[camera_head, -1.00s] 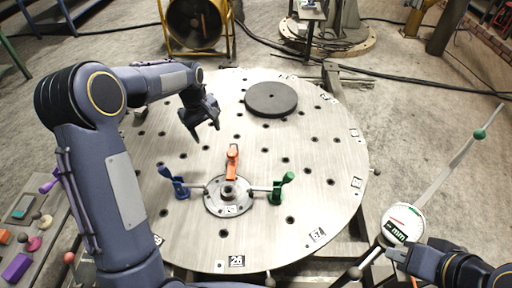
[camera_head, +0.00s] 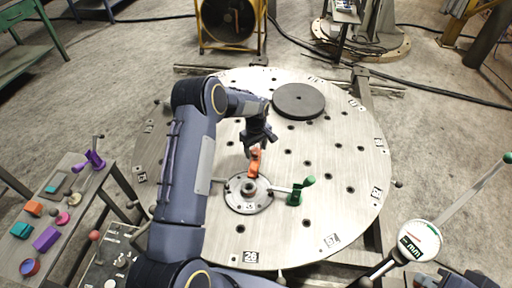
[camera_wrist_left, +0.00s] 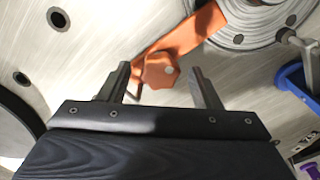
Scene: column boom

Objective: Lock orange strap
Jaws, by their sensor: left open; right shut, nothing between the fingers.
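The orange strap (camera_head: 254,165) sticks out from the round hub (camera_head: 236,194) on the perforated round table, on the hub's far side. It also shows in the left wrist view (camera_wrist_left: 192,36), with an orange faceted knob (camera_wrist_left: 160,72) at its free end. My left gripper (camera_head: 254,147) is open just above that end. In the left wrist view its two fingers (camera_wrist_left: 160,84) stand on either side of the knob, with no clear contact. My right gripper (camera_head: 420,281) is shut and empty at the bottom right edge, partly cut off.
A green strap (camera_head: 301,190) stands right of the hub. A blue one (camera_wrist_left: 297,77) shows in the left wrist view; my left arm hides it in the head view. A dark disc (camera_head: 299,101) lies at the back. A dial gauge (camera_head: 419,241) stands at the right. A side bench (camera_head: 62,215) holds coloured blocks.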

